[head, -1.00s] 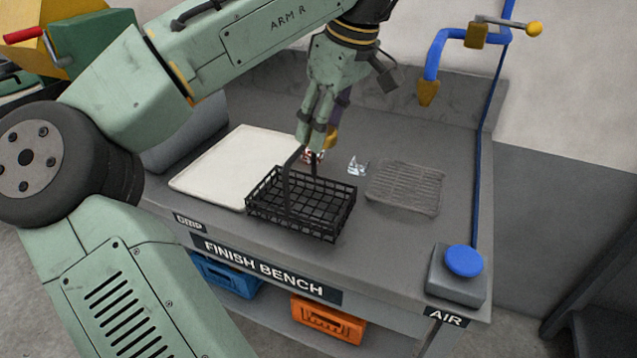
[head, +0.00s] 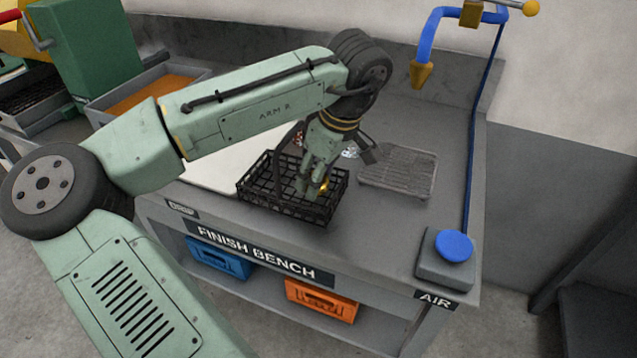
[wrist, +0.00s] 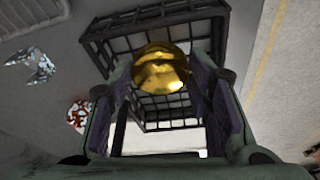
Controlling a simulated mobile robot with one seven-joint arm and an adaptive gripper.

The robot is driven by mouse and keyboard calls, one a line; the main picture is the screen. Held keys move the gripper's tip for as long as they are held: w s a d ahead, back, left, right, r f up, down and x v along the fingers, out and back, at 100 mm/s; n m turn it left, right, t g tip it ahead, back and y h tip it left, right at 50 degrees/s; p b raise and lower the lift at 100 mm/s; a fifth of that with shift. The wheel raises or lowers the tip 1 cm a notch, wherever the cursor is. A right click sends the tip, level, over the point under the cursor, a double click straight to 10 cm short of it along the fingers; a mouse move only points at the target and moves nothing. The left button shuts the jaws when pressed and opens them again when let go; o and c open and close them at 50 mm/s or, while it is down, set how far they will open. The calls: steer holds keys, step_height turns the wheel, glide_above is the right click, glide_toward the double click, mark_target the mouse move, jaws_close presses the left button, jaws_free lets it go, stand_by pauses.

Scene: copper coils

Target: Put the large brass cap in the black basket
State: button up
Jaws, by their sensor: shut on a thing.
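The large brass cap (wrist: 160,68) is a shiny gold dome between the fingers of my gripper (wrist: 160,85) in the wrist view. My gripper is shut on it. In the head view my gripper (head: 316,190) points down over the black basket (head: 268,196), and only a small gold glint of the cap (head: 323,185) shows. The black wire basket also fills the background behind the cap in the wrist view (wrist: 120,45). I cannot tell whether the cap touches the basket floor.
A ribbed grey mat (head: 400,172) lies right of the basket. A white tray (head: 222,160) lies to its left, partly hidden by my arm. Clear, crumpled-looking items (wrist: 28,68) and a red-and-white one (wrist: 78,117) lie beside the basket. A blue button box (head: 450,255) stands at the bench corner.

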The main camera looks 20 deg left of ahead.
steer(key=shift+f, duration=1.55)
steer(key=shift+f, duration=0.15)
steer(key=o, duration=1)
steer(key=b+v, duration=0.2)
steer(key=v, duration=1)
